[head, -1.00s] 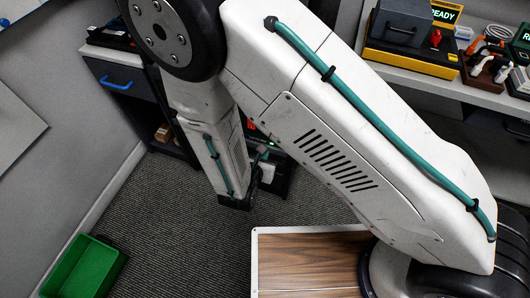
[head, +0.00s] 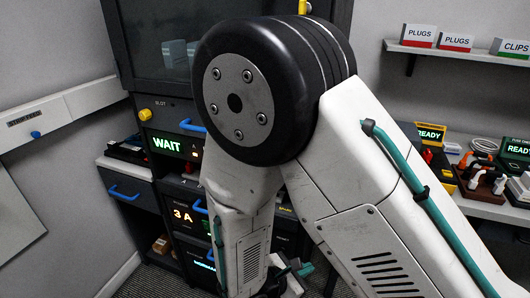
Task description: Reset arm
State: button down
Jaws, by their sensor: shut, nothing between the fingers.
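My white arm fills the middle of the head view, bent at a large black joint. One link runs down to the right edge and the other points down toward the floor. A teal cable is clipped along the arm. Part of my wrist shows low in the middle, but my gripper's fingers are out of the frame. No held object is visible.
Behind my arm stands a dark cabinet (head: 172,112) with a lit WAIT display (head: 167,145) and blue handles. A shelf (head: 460,54) holds PLUGS and CLIPS boxes. A bench (head: 478,207) at right holds plugs and READY units. Grey wall lies at left.

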jog(key=s+d+r+m+g+y, duration=0.2)
jog(key=s+d+r+m, duration=0.3)
jog(key=r+m, duration=0.3)
jog(key=s+d+r+m+g+y, duration=0.2)
jog(key=s+d+r+m+y, duration=0.2)
jog(key=r+m, duration=0.4)
jog(key=s+d+r+m+g+y, duration=0.2)
jog(key=s+d+r+m+y, duration=0.2)
jog(key=r, duration=1)
jog(key=s+d+m, duration=0.2)
jog(key=d+m, duration=0.1)
jog(key=shift+s+d+r+m, duration=0.25)
jog(key=shift+m, duration=0.15)
